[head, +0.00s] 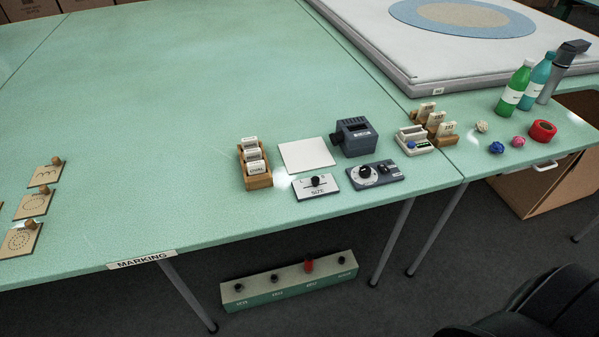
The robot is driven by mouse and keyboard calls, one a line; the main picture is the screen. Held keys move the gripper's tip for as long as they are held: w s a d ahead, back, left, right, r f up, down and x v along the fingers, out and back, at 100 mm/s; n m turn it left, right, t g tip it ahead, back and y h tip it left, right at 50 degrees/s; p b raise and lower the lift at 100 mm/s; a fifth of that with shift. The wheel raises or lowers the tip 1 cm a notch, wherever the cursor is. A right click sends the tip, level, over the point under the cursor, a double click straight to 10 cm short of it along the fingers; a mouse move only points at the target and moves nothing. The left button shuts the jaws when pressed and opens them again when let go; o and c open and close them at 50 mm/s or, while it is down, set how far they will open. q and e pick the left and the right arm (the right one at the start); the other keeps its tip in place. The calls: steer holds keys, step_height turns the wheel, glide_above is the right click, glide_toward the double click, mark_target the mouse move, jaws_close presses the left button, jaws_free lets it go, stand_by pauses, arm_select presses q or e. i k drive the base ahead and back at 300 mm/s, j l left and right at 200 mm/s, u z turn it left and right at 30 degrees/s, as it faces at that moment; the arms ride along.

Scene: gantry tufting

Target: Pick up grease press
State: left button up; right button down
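No label in the head view names a grease press, and I cannot tell for sure which item it is. A grey cylindrical tool with a dark block-like head (561,69) stands behind the bottles at the far right. A dark grey box-shaped device with an opening in its top (354,137) stands on the green table, behind a grey panel with a dial (375,174). Neither of my grippers is in view, and nothing is seen held.
The green table (150,110) is largely bare at left and centre. A wooden card holder (258,181), white pad (306,154), SIZE slider (315,186), two bottles (513,88) and red tape roll (542,131) stand nearby. A button box (290,280) lies below; a black rounded shape (540,305) fills the lower right.

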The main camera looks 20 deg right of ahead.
mark_target(308, 265)
steer(key=z, duration=0.85)
